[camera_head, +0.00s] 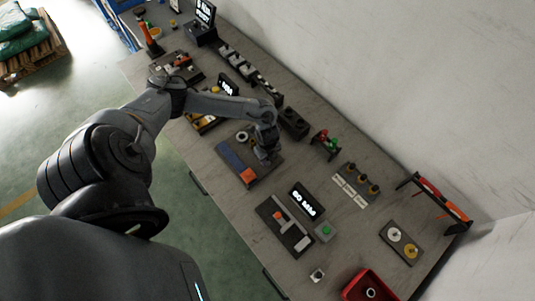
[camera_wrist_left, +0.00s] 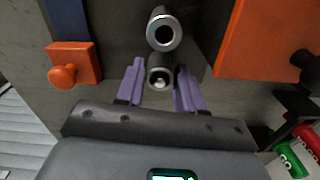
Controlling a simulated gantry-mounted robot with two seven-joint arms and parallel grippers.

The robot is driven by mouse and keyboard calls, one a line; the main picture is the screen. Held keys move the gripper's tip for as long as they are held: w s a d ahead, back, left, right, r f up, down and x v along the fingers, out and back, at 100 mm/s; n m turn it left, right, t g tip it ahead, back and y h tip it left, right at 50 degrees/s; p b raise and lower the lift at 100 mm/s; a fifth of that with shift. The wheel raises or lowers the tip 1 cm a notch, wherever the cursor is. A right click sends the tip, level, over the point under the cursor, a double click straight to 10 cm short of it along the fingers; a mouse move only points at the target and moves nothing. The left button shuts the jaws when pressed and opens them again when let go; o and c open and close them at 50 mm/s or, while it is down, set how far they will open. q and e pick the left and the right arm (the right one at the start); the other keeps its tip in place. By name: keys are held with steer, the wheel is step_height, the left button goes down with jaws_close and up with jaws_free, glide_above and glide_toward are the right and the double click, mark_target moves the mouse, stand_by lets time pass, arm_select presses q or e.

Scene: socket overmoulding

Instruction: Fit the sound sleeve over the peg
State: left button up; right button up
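In the left wrist view, a dark, hollow sleeve (camera_wrist_left: 159,78) stands between the two purple fingers of my left gripper (camera_wrist_left: 160,84). Its round open end faces the camera, and something pale shows inside the bore. The fingers appear to touch it on both sides. A second dark cylinder (camera_wrist_left: 164,30) with a bright metal rim and a dark bore stands just beyond it. I cannot tell a separate peg; its lower part is hidden. In the head view my left gripper (camera_head: 265,147) is low over the dark fixture board (camera_head: 262,172). My right gripper is not in view.
An orange block (camera_wrist_left: 74,64) with a knob lies left of the fingers, and a larger orange block (camera_wrist_left: 265,40) lies right. A blue strip (camera_head: 231,156) runs along the board. A black sign (camera_head: 306,200), a red bin (camera_head: 369,287) and a rack (camera_head: 437,200) stand on the bench.

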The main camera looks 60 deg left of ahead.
arm_select(q)
steer(key=o, duration=0.3)
step_height(320, 180, up, 11)
steer(key=shift+f+p, duration=0.1)
steer(key=shift+p, duration=0.3)
stand_by(0.3)
